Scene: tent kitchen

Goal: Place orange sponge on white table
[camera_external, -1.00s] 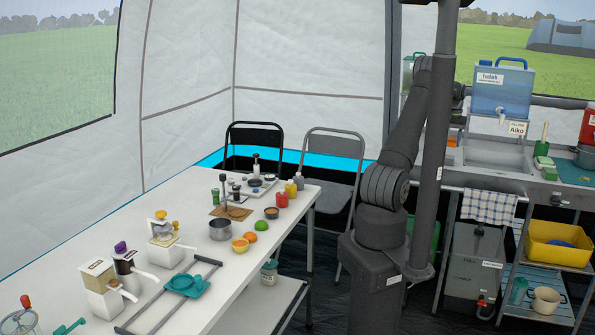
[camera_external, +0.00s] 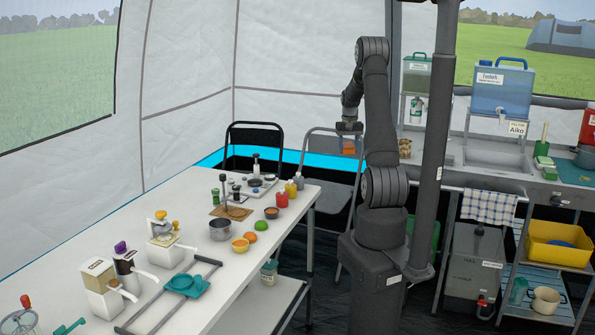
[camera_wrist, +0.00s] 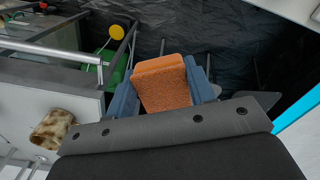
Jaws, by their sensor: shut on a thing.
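The orange sponge (camera_wrist: 163,84) is held between the two blue fingers of my gripper (camera_wrist: 160,92) in the wrist view. In the external view the sponge (camera_external: 349,147) hangs below my gripper (camera_external: 348,138), in the air in front of the grey chair. My gripper is shut on it, to the right of the white table (camera_external: 215,262) and higher than its top. The table's far end is the part closest to the sponge.
Two folding chairs stand behind. The sink counter (camera_external: 497,160) is at the right.

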